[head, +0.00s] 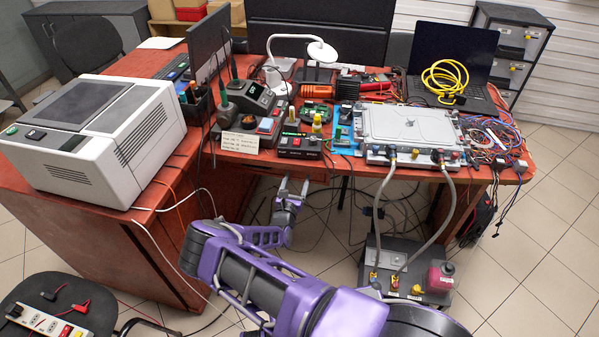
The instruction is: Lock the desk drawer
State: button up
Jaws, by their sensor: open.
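The red-brown desk (480,177) is L-shaped and crowded with equipment. A shallow front panel, which may be the desk drawer (262,163), shows under the tabletop edge at the middle. No lock or key on it can be made out at this size. My gripper (293,186) is in front of and just below that panel, its two fingers apart and pointing toward the desk. Nothing shows between the fingers. I cannot tell whether they touch the panel.
A white box-shaped machine (95,140) stands on the left desk wing. A grey unit (404,265) stands on the floor, with two hoses (449,205) rising to a metal plate device (408,135). A chair (60,305) with a power strip is front left. Loose cables hang under the desk.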

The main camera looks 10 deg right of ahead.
jog(key=shift+x, duration=2.25)
jog(key=shift+b, duration=0.3)
grip_shut()
